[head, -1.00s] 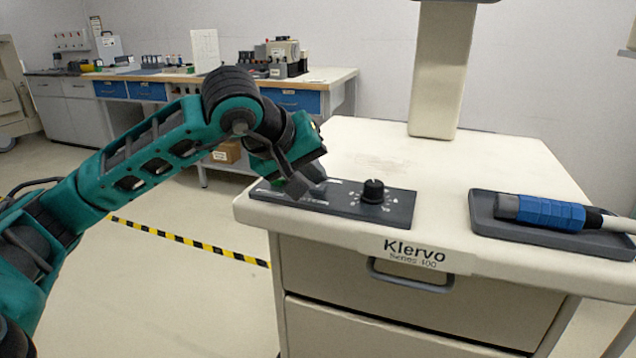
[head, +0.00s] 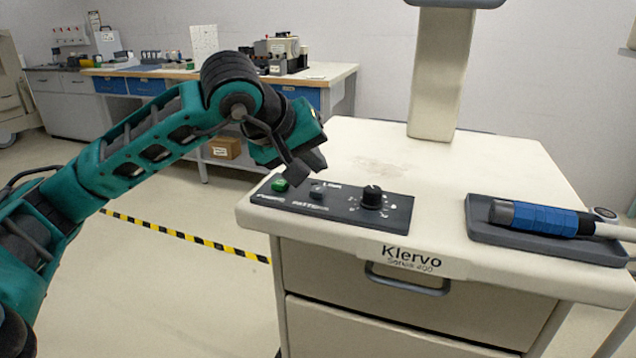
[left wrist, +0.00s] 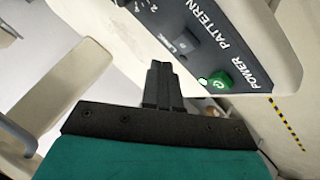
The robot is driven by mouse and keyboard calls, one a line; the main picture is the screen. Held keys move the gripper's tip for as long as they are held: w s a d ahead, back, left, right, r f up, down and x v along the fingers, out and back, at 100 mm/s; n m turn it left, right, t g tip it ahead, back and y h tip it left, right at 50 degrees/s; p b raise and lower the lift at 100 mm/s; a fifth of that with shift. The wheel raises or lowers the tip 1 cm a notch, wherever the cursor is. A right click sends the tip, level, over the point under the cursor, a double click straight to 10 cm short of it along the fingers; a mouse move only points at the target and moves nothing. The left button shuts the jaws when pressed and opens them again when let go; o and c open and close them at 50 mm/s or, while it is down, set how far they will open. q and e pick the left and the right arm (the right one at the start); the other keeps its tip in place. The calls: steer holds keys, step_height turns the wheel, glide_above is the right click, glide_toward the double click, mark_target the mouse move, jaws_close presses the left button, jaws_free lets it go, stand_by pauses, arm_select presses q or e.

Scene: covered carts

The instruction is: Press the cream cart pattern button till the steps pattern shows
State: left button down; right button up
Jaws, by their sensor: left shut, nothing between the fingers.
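The cream cart (head: 490,165) bears a dark control panel (head: 340,207) at its front left edge. The panel holds a lit green power button (head: 279,184), a grey pattern button (head: 317,190) and a black knob (head: 371,197). My left gripper (head: 304,170) is shut and empty, just above and behind the buttons, apart from them. In the left wrist view, the shut fingers (left wrist: 162,85) point toward the panel; the green button (left wrist: 214,82) and the pattern button (left wrist: 186,43) are uncovered beside the PATTERN label. No steps pattern can be made out. My right gripper is out of view.
A blue-gripped probe (head: 540,218) lies in a grey tray (head: 480,232) at the cart's right. A column (head: 438,85) rises from the cart's back. A workbench (head: 330,75) stands behind. The cart top's middle is clear.

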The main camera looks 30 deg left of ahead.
mark_target(313, 191)
arm_select(q)
steer(key=shift+r+p, duration=1.25)
steer(key=shift+r, duration=0.65)
steer(key=shift+f, duration=0.1)
